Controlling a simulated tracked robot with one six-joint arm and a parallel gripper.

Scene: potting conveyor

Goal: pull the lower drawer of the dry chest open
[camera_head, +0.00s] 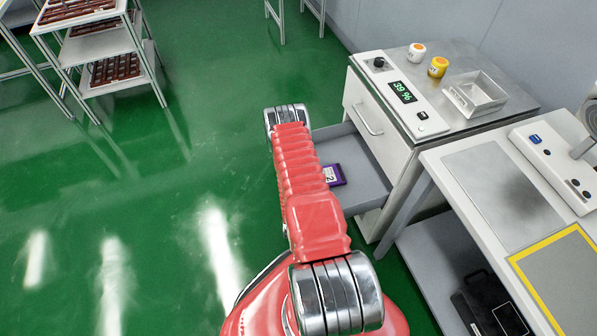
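The dry chest (400,110) stands at the right, a white cabinet with a metal top and a control strip whose green display reads digits. Its upper drawer (378,125) is shut, with a bar handle across its front. The lower drawer (365,175) stands pulled out to the left, its grey inside showing. A purple packet (336,175) with a white label lies in it, partly covered by my red arm. My arm hides the outer end of the lower drawer and its handle. My gripper is not visible; it lies out of sight beyond the arm.
A white jar (417,51), a yellow jar (438,67) and a metal tray (474,98) sit on the chest. A workbench (500,190) stands close at the right, with a black case (488,308) on its lower shelf. A rack (98,50) stands back left. The green floor at left is clear.

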